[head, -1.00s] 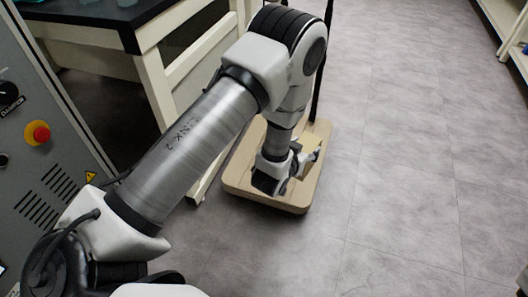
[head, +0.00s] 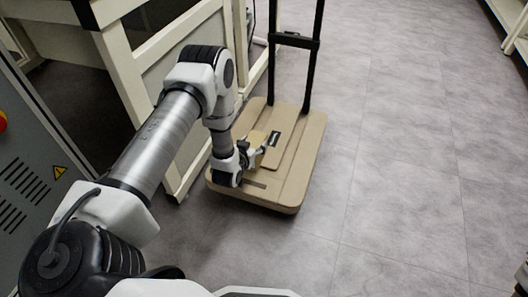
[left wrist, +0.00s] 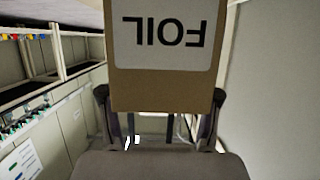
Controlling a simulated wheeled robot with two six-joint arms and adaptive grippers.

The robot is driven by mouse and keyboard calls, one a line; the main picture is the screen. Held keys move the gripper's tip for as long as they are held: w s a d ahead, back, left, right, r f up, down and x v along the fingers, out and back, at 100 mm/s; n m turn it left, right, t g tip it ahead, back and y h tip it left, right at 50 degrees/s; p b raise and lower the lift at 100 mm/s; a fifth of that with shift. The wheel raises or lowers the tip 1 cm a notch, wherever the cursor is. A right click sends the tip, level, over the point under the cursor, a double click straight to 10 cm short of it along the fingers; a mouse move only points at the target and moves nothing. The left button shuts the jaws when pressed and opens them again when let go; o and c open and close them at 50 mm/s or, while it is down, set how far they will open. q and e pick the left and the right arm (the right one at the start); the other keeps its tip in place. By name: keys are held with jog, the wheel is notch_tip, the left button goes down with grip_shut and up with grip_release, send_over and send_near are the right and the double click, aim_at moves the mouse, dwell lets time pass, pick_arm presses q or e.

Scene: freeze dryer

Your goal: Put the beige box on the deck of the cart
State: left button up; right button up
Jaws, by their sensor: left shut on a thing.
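The cart's beige deck (head: 302,148) lies low on the floor in the head view, with a black handle (head: 296,41) rising at its far end. My left gripper (head: 257,154) is over the left part of the deck, shut on the beige box (head: 257,137). In the left wrist view the box (left wrist: 163,88) sits between the fingers and bears a white label reading FOIL, upside down. The gripper and arm hide part of the box in the head view. I cannot tell whether its underside touches the deck.
A cream-framed bench (head: 125,75) stands left of the cart, close to my left arm. A grey cabinet (head: 28,170) is at the left edge. A shelf (head: 515,30) is at the far right. The grey floor right of the cart is clear.

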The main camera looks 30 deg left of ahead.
pick_arm(q)
jog(key=w, duration=0.1)
jog(key=w+b, duration=0.1)
jog(key=w+d, duration=0.1)
jog(key=w, duration=0.1)
jog(key=shift+d+f, duration=0.1)
jog(key=shift+f, duration=0.25)
notch_tip(320, 180, down, 4)
jog(key=b, duration=0.3)
jog(key=shift+w+r, duration=0.15)
jog(key=shift+r, duration=0.25)
jog(key=shift+f, duration=0.1)
pick_arm(e)
notch_tip(320, 180, down, 5)
jog(key=shift+w+d+f, duration=0.1)
jog(key=shift+w, duration=0.05)
pick_arm(q)
jog(key=o, duration=1.3)
jog(key=shift+o, duration=0.2)
